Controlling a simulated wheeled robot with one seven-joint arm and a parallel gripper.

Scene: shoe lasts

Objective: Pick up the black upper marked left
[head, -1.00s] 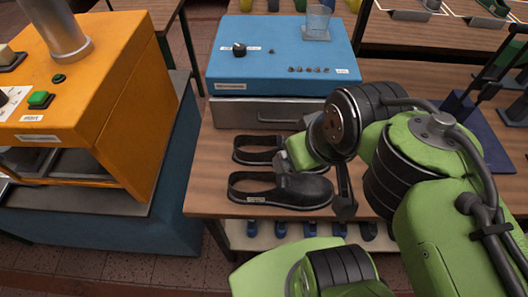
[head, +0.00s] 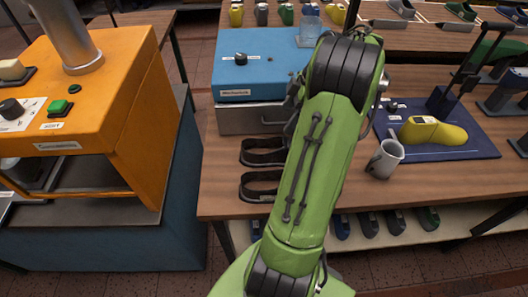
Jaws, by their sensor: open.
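Two black shoe uppers lie one behind the other on the wooden table, in front of the blue machine. The farther black upper (head: 262,158) and the nearer black upper (head: 250,190) show only their left, heel ends in the head view. My green arm crosses in front and hides their right ends. I cannot read which one is marked left. My gripper is hidden behind my arm, so I cannot see its jaws or its place relative to the uppers.
The blue machine (head: 238,75) stands behind the uppers, the orange machine (head: 120,100) to the left. Right of my arm are a grey mug (head: 386,160) and a yellow last (head: 434,132) on a blue mat (head: 480,140). Several lasts fill the shelf below. Table front right is clear.

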